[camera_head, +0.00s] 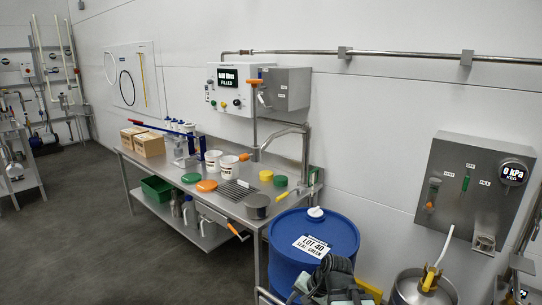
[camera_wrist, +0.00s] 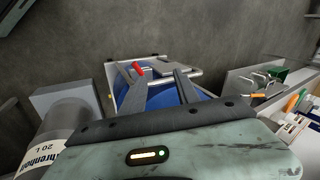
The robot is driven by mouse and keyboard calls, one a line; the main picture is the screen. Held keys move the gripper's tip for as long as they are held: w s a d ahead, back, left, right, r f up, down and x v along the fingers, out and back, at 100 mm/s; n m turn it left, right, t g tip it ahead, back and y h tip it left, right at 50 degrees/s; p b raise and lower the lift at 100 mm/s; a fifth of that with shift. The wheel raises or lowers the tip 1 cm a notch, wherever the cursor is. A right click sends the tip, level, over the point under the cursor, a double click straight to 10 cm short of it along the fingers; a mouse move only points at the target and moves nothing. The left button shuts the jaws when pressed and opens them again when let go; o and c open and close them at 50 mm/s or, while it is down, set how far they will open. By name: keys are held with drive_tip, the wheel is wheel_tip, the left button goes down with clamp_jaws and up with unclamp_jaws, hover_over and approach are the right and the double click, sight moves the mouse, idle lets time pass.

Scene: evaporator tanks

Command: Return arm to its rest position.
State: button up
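My gripper (camera_wrist: 162,76) shows in the wrist view with its two dark fingers apart and nothing held between them. A small orange and green light glows on its grey-green body. Beyond the fingers are a metal bar, a red-tipped part and a blue surface in a pale frame. I cannot tell if these touch the fingers. In the head view, part of my arm shows low, in front of the blue drum (camera_head: 315,245) marked "LOT 40". The fingertips are not clear there.
A steel bench (camera_head: 150,168) with tubs, lids, boxes and a tap runs along the wall. A keg (camera_head: 425,292) stands at the lower right under a gauge panel (camera_head: 474,190). A labelled 20 L container (camera_wrist: 62,135) is at the wrist view's left. Floor at left is clear.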

drive_tip(key=s+d+f+n+g+h, duration=0.3)
drive_tip(key=s+d+n+h, duration=0.1)
drive_tip(key=s+d+n, duration=0.3)
wheel_tip(320, 180, up, 15)
drive_tip(key=d+m+p, duration=0.1)
drive_tip(key=p, duration=1.4)
drive_tip(key=shift+w+r, duration=0.2)
drive_tip(key=shift+d, duration=0.1)
